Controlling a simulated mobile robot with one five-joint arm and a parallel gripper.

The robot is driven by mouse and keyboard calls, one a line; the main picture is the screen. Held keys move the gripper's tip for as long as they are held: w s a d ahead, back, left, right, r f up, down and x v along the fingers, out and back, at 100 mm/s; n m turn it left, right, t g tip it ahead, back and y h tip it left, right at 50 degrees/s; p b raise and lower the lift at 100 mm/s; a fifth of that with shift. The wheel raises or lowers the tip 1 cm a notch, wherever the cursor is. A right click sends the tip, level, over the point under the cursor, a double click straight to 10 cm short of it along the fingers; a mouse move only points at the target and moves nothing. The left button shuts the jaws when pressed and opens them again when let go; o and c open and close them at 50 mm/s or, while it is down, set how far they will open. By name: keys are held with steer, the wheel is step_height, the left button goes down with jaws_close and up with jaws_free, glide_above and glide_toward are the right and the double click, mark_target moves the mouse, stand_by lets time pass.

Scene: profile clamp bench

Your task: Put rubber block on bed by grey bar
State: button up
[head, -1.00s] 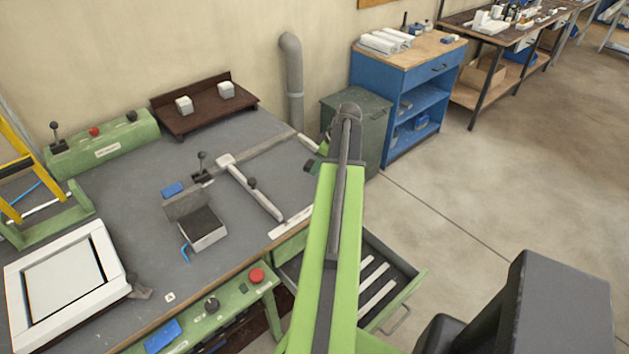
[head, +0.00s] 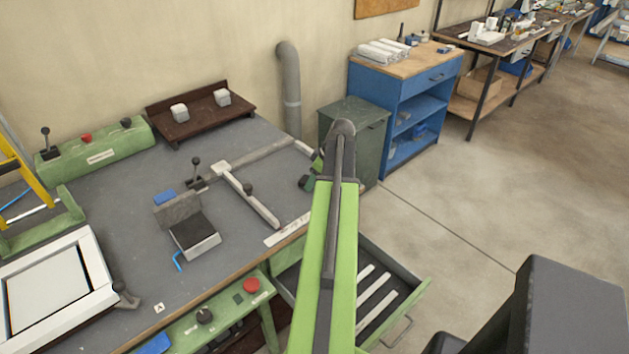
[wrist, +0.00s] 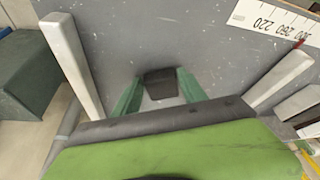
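My gripper (head: 306,182) is over the right end of the bench in the head view, partly hidden by my arm. In the wrist view, a dark block, seemingly the rubber block (wrist: 160,84), sits between the green fingertips. Its sides appear to meet both tips, and the grey bench top lies beyond it. A flat grey bar (head: 266,157) runs along the bench, with a pale bar (head: 252,197) crossing near its left end. A pale box with a dark top (head: 194,237) stands in front of a grey upright plate (head: 175,212). I cannot tell which surface is the bed.
A black-knobbed lever (head: 196,172) stands by the bar's left end. A blue block (head: 164,197) lies behind the plate. A white ruler strip (head: 288,230) is at the front edge. An open drawer (head: 413,290) sticks out below. A brown rack (head: 205,118) stands at the back.

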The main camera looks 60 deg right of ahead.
steer(key=o, duration=0.3)
steer(key=shift+r, duration=0.1)
steer(key=shift+r+p, duration=0.2)
steer(key=shift+p, duration=0.1)
steer(key=p+v, duration=1.1)
steer(key=shift+s+r, duration=0.15)
steer(key=shift+r, duration=0.25)
